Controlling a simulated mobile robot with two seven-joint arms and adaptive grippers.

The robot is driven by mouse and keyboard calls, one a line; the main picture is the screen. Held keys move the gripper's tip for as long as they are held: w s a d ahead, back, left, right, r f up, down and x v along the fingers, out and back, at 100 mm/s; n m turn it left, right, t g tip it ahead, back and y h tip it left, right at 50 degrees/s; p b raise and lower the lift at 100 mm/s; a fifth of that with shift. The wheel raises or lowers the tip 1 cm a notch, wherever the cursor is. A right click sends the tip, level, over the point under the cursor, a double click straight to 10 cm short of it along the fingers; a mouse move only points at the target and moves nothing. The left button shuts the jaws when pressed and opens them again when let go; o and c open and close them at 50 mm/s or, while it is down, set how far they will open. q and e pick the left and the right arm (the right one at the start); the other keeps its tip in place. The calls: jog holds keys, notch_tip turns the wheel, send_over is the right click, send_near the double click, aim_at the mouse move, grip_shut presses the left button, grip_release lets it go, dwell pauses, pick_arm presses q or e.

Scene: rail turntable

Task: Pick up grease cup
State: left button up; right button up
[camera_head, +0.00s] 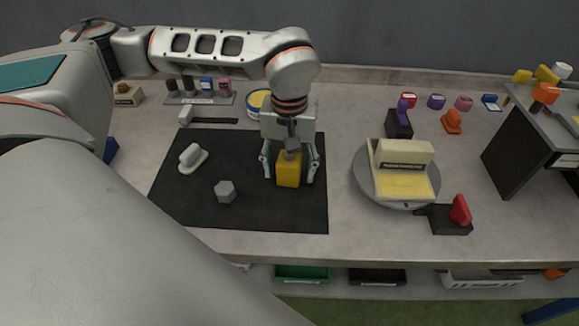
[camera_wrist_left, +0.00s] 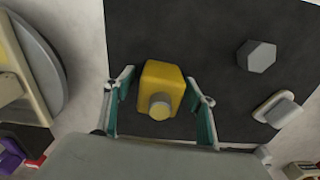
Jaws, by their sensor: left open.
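A yellow block-shaped cup with a round grey-topped stub, which I take to be the grease cup (camera_head: 288,172), stands on the black mat (camera_head: 240,215). It also shows in the left wrist view (camera_wrist_left: 160,92), with the pale round stub (camera_wrist_left: 160,106) facing the camera. My left gripper (camera_head: 290,172) is open over it, with one finger on each side. In the left wrist view, gaps show between the cup and both fingers of the left gripper (camera_wrist_left: 160,98). My right gripper is not in view.
A grey hexagonal piece (camera_head: 226,191) and a white handled piece (camera_head: 193,157) lie on the mat to the left. A round turntable (camera_head: 395,204) bearing a cream and yellow fixture stands to the right. A red-levered black block (camera_head: 450,220) sits beside it.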

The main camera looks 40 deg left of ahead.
pick_arm(q)
jog(key=shift+c, duration=0.5)
jog(key=c, duration=1.2)
jog(key=shift+r, duration=0.1)
